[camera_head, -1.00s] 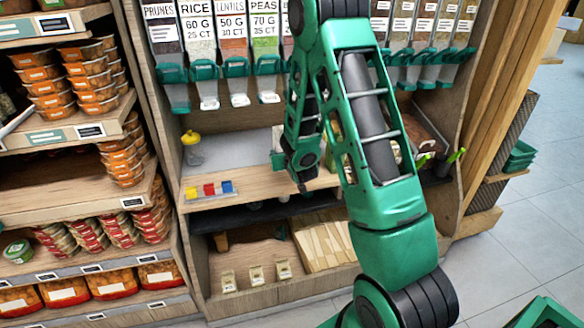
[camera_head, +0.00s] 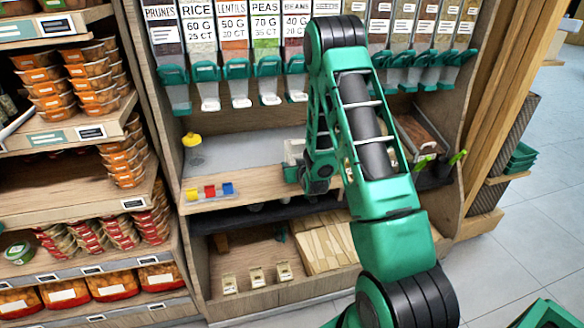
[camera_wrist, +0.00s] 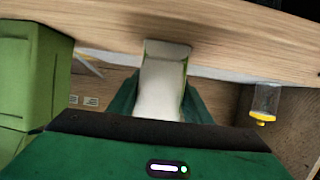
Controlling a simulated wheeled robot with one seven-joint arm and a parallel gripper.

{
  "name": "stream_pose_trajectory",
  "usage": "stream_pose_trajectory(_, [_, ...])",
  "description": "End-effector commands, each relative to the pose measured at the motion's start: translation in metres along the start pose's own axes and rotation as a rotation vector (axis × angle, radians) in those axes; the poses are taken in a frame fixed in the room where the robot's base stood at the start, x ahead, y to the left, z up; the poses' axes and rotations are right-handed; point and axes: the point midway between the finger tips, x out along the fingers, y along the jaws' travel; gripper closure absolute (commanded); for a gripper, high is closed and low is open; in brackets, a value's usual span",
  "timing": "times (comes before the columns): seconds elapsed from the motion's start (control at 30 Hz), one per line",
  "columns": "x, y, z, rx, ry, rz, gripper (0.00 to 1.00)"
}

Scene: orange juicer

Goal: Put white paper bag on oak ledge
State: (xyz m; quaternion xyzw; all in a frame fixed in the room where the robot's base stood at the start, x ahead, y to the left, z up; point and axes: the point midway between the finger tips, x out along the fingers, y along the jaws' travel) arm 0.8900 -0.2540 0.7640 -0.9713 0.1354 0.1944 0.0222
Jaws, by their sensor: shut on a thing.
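The white paper bag (camera_wrist: 162,88) is between the green fingers of my gripper (camera_wrist: 160,100) in the wrist view. The gripper is shut on it. A pale patch (camera_head: 293,150) beside my wrist in the head view may be the bag, but my arm hides most of that spot. The oak ledge (camera_head: 262,184) is the light wooden front strip of the middle shelf in the head view. It also seems to cross the top of the wrist view (camera_wrist: 240,35). Whether the bag touches the ledge I cannot tell.
Red, yellow and blue blocks (camera_head: 210,190) sit on the ledge's left part. A yellow-capped bottle (camera_head: 192,142) stands behind them. Grain dispensers (camera_head: 235,80) hang above. Paper bags (camera_head: 325,245) lie on the shelf below. The grey surface left of my arm is clear.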

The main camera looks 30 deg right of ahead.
Motion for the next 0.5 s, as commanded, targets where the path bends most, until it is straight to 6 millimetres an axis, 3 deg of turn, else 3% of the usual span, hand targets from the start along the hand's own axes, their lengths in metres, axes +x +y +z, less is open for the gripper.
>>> stream_pose_trajectory(0.2, [0.0006, 0.0001, 0.0012, 0.0, 0.0, 0.0, 0.88])
stream_pose_trajectory(0.23, [0.0004, 0.0001, 0.0012, 0.0, 0.0, 0.0, 0.48])
stream_pose_trajectory(0.27, [0.0003, 0.0001, 0.0011, 0.0, 0.0, 0.0, 0.41])
stream_pose_trajectory(0.3, [0.0003, 0.0002, 0.0011, 0.0, 0.0, 0.0, 0.37])
stream_pose_trajectory(0.5, [0.0003, 0.0008, 0.0011, 0.0, 0.0, 0.001, 0.37])
